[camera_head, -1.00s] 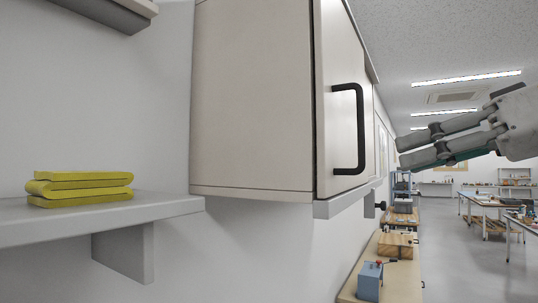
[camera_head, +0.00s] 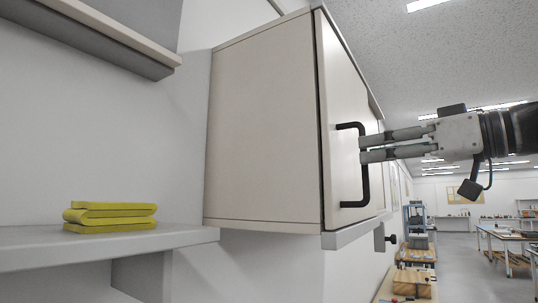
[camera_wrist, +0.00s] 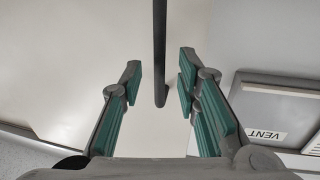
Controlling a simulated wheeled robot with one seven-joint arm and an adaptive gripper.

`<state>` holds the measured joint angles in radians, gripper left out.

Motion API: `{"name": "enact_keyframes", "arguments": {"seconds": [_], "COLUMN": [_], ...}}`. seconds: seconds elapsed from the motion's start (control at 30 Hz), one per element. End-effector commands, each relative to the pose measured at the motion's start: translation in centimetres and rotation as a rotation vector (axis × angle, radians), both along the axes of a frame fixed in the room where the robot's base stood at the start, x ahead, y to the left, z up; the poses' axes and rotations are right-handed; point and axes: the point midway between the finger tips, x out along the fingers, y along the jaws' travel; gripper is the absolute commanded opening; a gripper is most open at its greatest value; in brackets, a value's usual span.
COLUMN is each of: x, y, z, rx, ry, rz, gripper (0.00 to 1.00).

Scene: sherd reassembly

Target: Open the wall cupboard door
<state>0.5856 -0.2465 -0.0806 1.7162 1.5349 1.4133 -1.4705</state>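The wall cupboard (camera_head: 265,130) is a beige box on the wall. Its door (camera_head: 338,95) is on the right-hand face and looks closed, with a thin dark line along its near edge. The door carries a black bar handle (camera_head: 365,185). My gripper (camera_head: 361,148) reaches in from the right, its fingertips at the handle's upper half. In the wrist view my gripper (camera_wrist: 160,80) is open, with the handle (camera_wrist: 160,45) between the two fingers and a visible gap on each side. Whether the fingertips touch the door is unclear.
A shelf (camera_head: 190,236) left of the cupboard holds a folded yellow cloth (camera_head: 110,216). A panel marked VENT (camera_wrist: 280,110) shows in the wrist view. Workbenches (camera_head: 505,240) stand far back at right.

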Motion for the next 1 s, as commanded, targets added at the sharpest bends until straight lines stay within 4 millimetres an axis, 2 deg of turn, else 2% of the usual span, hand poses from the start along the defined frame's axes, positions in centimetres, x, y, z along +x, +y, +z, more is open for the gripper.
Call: {"name": "enact_keyframes", "arguments": {"seconds": [0.23, 0.6, 0.73, 1.0], "x": [2.0, 2.3, 2.3, 2.3], "y": [1.8, 2.1, 2.1, 2.1], "z": [0.0, 0.0, 0.0, 0.0], "rx": [0.0, -0.001, -0.001, -0.001], "ry": [0.0, -0.001, -0.001, -0.001], "rz": [0.0, -0.001, -0.001, -0.001], "gripper": [0.3, 0.3, 0.0, 0.0]}}
